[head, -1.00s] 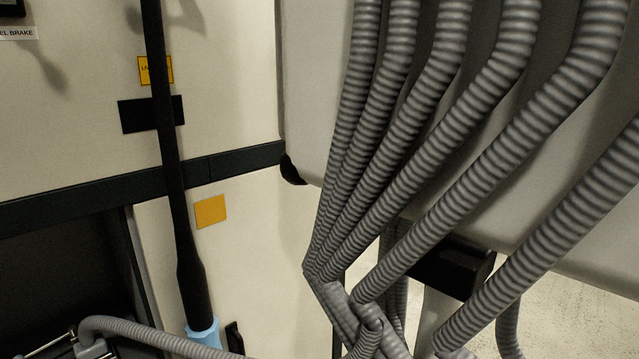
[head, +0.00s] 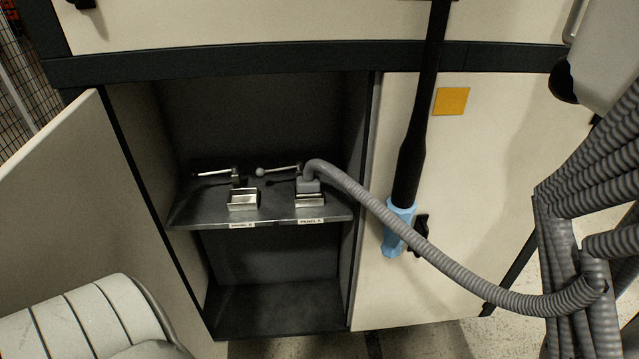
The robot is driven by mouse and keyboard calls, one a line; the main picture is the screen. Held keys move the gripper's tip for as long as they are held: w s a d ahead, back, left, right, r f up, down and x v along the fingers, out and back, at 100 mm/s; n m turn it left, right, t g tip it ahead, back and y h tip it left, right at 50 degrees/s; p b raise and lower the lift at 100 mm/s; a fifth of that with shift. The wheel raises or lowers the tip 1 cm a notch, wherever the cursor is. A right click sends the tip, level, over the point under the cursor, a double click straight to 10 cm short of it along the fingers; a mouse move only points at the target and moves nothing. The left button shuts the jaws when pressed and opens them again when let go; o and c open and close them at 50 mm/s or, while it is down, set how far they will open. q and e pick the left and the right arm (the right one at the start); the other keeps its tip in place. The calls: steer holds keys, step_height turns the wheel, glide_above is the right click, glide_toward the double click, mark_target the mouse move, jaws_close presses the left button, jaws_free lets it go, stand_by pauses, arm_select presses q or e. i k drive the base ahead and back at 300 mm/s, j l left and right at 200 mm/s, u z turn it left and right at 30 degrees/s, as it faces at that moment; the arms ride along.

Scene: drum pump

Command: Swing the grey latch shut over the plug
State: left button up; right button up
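A grey plug (head: 309,187) on the end of a grey ribbed hose (head: 430,247) sits in the right metal socket (head: 311,201) on the cabinet shelf, above a small label. Behind it a latch lever (head: 282,170) with a ball knob (head: 260,172) points left, swung off to the side of the plug and not over it. Its pivot is partly hidden by the hose. A second latch lever (head: 213,174) points left behind the empty left socket (head: 243,199). Neither of my grippers is in view.
The shelf (head: 273,217) is inside an open cabinet; its door (head: 75,190) stands open at left. A black pole with a light blue end (head: 399,228) stands right of the opening. The hose crosses in front of the cabinet's right side. Ribbed hoses (head: 585,260) fill the right.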

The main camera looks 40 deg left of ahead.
mark_target(261, 172)
steer(key=u, duration=1.55)
steer(key=k+j, duration=0.35)
steer(key=j, duration=0.3)
steer(key=k+j+z, duration=0.1)
steer(key=j, duration=0.3)
steer(key=k+j, duration=0.15)
steer(key=j, duration=0.2)
steer(key=k+j+z, duration=0.1)
steer(key=j, duration=0.3)
steer(key=k+j, duration=0.15)
steer(key=j, duration=0.25)
steer(key=k+j+z, duration=0.1)
steer(key=j, duration=0.25)
steer(key=i+j, duration=0.2)
steer(key=j, duration=0.15)
steer(key=i+j+z, duration=0.15)
steer(key=j, duration=0.25)
steer(key=i+j, duration=0.2)
steer(key=j, duration=0.15)
steer(key=i+j+z, duration=0.15)
steer(key=j, duration=0.25)
steer(key=i+j, duration=0.15)
steer(key=j, duration=0.25)
steer(key=i+z, duration=0.25)
steer(key=i, duration=1.2)
